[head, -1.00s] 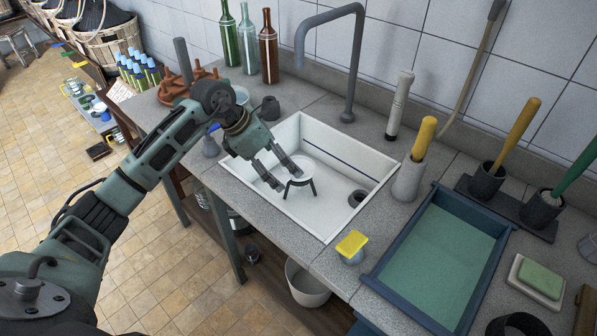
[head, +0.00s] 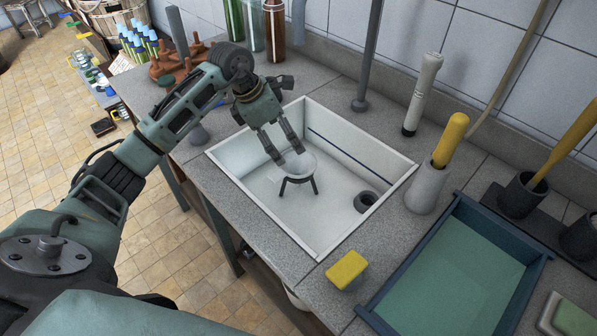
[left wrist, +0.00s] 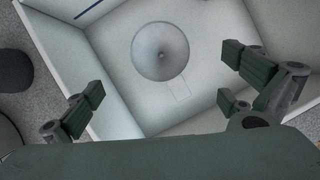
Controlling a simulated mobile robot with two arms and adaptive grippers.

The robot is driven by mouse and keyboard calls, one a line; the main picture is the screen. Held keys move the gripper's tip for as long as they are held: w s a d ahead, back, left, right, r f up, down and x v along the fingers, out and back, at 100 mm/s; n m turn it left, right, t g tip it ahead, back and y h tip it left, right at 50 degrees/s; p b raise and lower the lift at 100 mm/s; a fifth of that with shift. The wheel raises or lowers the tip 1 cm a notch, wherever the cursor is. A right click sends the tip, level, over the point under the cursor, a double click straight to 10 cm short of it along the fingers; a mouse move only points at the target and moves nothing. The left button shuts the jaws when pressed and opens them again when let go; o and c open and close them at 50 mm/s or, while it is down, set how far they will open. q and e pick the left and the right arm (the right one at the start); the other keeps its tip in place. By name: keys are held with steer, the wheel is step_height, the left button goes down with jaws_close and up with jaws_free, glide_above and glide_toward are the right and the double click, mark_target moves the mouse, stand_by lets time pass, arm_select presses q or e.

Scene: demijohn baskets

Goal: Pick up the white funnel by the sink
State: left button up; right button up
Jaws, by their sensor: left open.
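The white funnel (head: 301,165) rests wide end up on a small dark three-legged stand (head: 299,187) inside the white sink (head: 332,228). In the left wrist view the funnel (left wrist: 160,52) is a pale round cone with a small dark hole at its centre. My left gripper (head: 289,156) is over the sink, its fingertips close to the funnel's rim and overlapping it in the head view. In the left wrist view the fingers (left wrist: 163,75) are spread wide, with nothing between them, and the funnel lies beyond them. My right gripper is not in view.
A grey tap column (head: 369,60) rises behind the sink. A dark drain ring (head: 366,202) lies in the basin. A yellow sponge (head: 347,269), a yellow-handled brush in a grey holder (head: 427,187) and a blue-rimmed tray (head: 452,275) stand to the right. Bottles (head: 274,30) stand behind.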

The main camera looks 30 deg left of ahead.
mark_target(302, 171)
arm_select(q)
steer(key=f+b, duration=0.1)
steer(key=f, duration=0.1)
steer(key=f+b, duration=0.1)
steer(key=shift+w+f+b, duration=0.2)
steer(key=shift+f+b, duration=0.15)
steer(key=shift+f, duration=0.2)
steer(key=shift+w+d+f, duration=0.2)
steer(key=shift+d+f, duration=0.05)
steer(key=shift+f, duration=0.2)
steer(key=x, duration=0.3)
steer(key=p+x, duration=0.1)
steer(key=x, duration=0.2)
steer(key=shift+w+d+f+p, duration=0.15)
steer(key=shift+w+d+p, duration=0.1)
steer(key=shift+d+p, duration=0.05)
steer(key=c, duration=1.2)
steer(key=shift+o, duration=0.2)
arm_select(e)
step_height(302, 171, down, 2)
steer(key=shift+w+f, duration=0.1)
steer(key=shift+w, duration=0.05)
